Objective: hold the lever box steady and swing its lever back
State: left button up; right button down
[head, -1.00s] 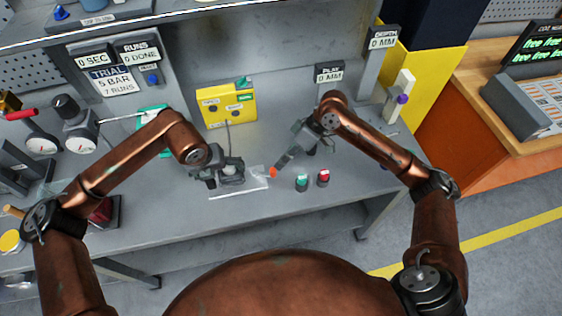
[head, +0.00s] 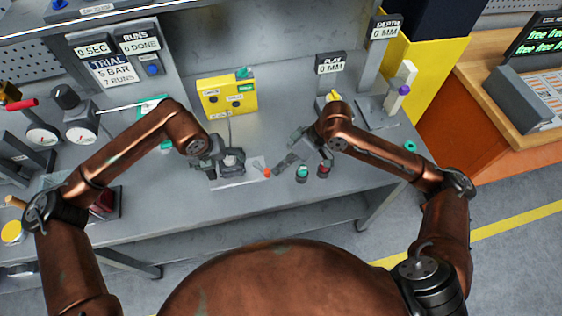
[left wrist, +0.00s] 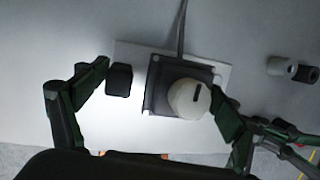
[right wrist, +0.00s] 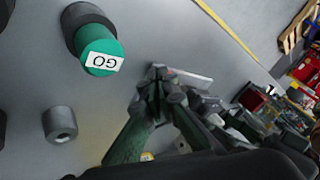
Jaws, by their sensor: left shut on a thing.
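The dark lever box (left wrist: 155,100), with a pale round knob (left wrist: 188,99) on top, sits on a pale plate (left wrist: 222,72) on the bench. My left gripper (head: 225,165) is shut on the box; its fingers stand on both sides in the left wrist view (left wrist: 165,92). In the head view the gripper partly hides the box.
Gauges (head: 82,133) stand at the left.

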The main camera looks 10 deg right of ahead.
pick_arm(q)
jog(key=shift+s+a+f, duration=0.1)
jog(key=shift+f, duration=0.25)
pick_arm(e)
jog(key=shift+s+a, duration=0.55)
jog(key=shift+a, duration=0.2)
jog(key=shift+s+a, duration=0.55)
jog(key=shift+a, duration=0.3)
